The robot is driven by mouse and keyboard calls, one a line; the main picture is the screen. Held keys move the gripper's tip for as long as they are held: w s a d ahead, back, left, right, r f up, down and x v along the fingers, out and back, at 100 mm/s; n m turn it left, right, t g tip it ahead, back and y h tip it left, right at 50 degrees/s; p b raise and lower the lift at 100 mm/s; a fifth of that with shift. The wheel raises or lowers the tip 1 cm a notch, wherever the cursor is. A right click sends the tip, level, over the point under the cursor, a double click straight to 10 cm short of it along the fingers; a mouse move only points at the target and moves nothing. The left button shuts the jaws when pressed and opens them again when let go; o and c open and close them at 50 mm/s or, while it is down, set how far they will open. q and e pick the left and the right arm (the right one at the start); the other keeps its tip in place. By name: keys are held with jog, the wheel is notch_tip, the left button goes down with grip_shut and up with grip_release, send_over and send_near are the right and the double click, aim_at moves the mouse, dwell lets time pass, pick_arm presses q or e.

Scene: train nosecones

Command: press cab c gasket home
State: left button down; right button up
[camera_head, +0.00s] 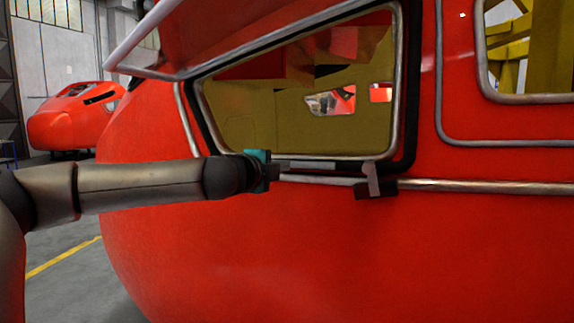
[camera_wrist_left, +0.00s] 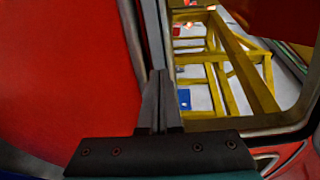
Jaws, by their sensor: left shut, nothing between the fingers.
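The cab (camera_head: 330,255) is a large red shell with a big window opening. A black gasket (camera_head: 411,130) follows the opening outside its silver frame (camera_head: 394,120). My left gripper (camera_head: 333,165) is shut and empty at the opening's lower edge, its fingers pointing right along that edge. In the left wrist view the closed fingers (camera_wrist_left: 160,74) overlap the silver frame beside a dark strip (camera_wrist_left: 131,35). I cannot tell whether they touch the gasket or how well it is seated. My right gripper is not in view.
A grey tab with a black block (camera_head: 376,190) sits on the silver rail (camera_head: 480,187) right of my gripper. A raised panel (camera_head: 240,40) hangs above the opening. Yellow framework (camera_wrist_left: 215,65) shows through the window. Another red nosecone (camera_head: 70,120) stands far left.

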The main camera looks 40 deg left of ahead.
aim_at(293, 162)
pick_arm(q)
jog(key=shift+x, duration=1.15)
jog(key=w+b, duration=0.1)
jog(key=b, duration=0.2)
jog(key=shift+w+a, duration=0.15)
jog(key=shift+a, duration=0.05)
jog(key=shift+r, duration=0.25)
